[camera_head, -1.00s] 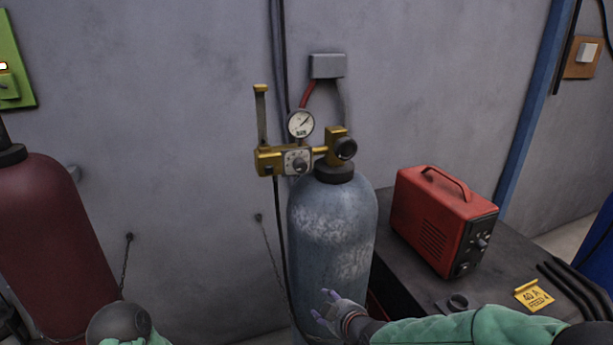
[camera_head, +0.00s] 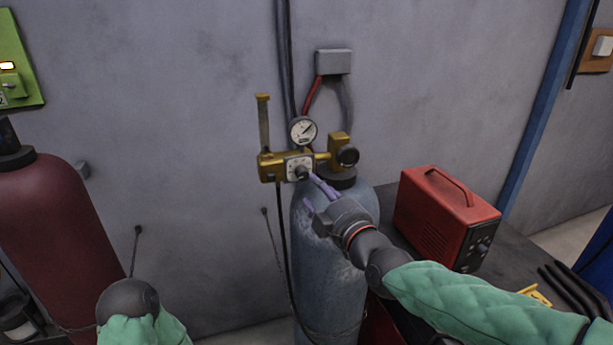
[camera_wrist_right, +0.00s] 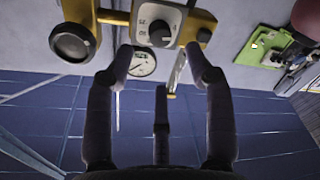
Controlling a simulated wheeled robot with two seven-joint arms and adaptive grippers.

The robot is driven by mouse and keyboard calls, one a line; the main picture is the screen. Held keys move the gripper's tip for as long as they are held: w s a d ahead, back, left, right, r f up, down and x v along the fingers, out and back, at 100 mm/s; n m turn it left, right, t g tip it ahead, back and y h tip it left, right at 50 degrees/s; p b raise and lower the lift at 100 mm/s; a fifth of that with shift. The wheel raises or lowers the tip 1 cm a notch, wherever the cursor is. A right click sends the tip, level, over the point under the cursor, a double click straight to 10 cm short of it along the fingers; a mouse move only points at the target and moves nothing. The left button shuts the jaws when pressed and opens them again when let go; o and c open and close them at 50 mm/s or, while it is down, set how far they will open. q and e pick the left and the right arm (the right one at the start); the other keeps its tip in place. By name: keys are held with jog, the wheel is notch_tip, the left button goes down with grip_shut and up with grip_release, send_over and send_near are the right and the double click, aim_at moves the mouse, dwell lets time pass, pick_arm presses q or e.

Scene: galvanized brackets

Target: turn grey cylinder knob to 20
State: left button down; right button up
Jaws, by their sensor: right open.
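The grey cylinder (camera_head: 327,265) stands upright against the wall, with a brass regulator (camera_head: 270,167) on top. The small dark knob (camera_head: 301,173) sits on the regulator's pale dial plate. The right wrist view shows the knob (camera_wrist_right: 160,33) close up, with printed numbers around it, one reading 25; its exact setting is hard to read. My right gripper (camera_head: 314,191) is open and empty, just below and right of the knob. In the right wrist view its fingertips (camera_wrist_right: 159,58) are spread to either side of the knob, apparently not touching it. My left gripper is out of view.
A round pressure gauge (camera_head: 303,130) stands above the dial plate, and a black valve knob (camera_head: 348,156) is to its right. A red welder box (camera_head: 445,220) sits on the dark bench at right. A dark red cylinder (camera_head: 55,230) stands at left.

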aim_at(305, 176)
jog(key=shift+p+x, duration=0.5)
jog(key=shift+x, duration=3.05)
grip_shut()
